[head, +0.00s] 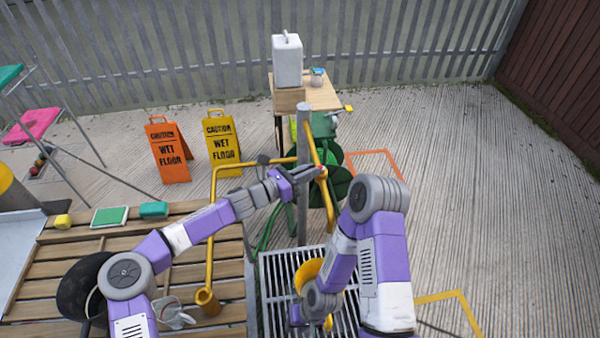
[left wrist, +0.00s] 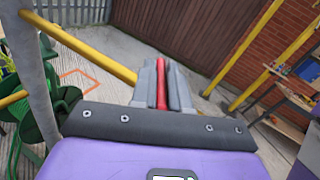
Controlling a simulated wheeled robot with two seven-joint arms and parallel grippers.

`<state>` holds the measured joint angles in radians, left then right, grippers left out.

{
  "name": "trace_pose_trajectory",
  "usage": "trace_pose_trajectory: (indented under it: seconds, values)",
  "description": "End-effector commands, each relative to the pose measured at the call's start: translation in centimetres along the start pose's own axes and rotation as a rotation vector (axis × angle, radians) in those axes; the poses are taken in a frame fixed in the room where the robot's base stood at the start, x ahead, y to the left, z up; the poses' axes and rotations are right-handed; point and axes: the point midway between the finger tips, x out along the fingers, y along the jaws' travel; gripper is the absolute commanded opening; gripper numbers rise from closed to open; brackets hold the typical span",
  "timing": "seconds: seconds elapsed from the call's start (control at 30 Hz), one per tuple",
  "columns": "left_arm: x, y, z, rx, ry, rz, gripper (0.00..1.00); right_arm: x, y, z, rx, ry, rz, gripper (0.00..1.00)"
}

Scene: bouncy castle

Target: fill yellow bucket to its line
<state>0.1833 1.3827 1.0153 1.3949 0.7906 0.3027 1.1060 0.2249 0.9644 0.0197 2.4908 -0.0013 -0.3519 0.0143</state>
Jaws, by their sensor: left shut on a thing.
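My left gripper (head: 312,174) is at the upright grey post with yellow pipes, at the middle of the head view. In the left wrist view its fingers (left wrist: 163,84) are shut on a narrow red lever (left wrist: 161,86). The yellow bucket (head: 309,270) is on the metal grate below, largely hidden behind my right arm. Its line and inside cannot be made out. My right gripper (head: 312,318) is low by the bucket; its fingers are hidden, so its grip cannot be told.
The grate (head: 277,268) lies beside a wooden pallet deck (head: 50,283). A green hose reel (head: 333,187) is behind the post (head: 303,130). Orange (head: 168,152) and yellow (head: 222,143) wet-floor signs stand back left. The concrete at right is mostly clear.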

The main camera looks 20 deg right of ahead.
Motion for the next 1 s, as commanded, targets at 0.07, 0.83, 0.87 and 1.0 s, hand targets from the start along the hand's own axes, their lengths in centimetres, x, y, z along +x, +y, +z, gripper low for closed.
trace_pose_trajectory:
  seconds: [0.07,0.83,0.87,1.0]
  values:
    - [0.0,-0.2,0.0,0.002,0.000,-0.004,0.00,0.0,0.0,0.0,0.000,0.000,0.000,0.35]
    - [-4.2,0.1,0.1,0.000,0.000,0.003,0.38,0.0,0.0,0.0,0.000,0.000,0.000,0.35]
    - [-4.7,0.1,0.1,0.001,0.000,0.002,0.38,0.0,0.0,0.0,0.000,0.000,0.000,0.35]
    - [-6.7,0.0,0.1,0.002,-0.001,0.000,0.38,-0.1,0.0,0.0,0.000,0.000,0.000,0.35]
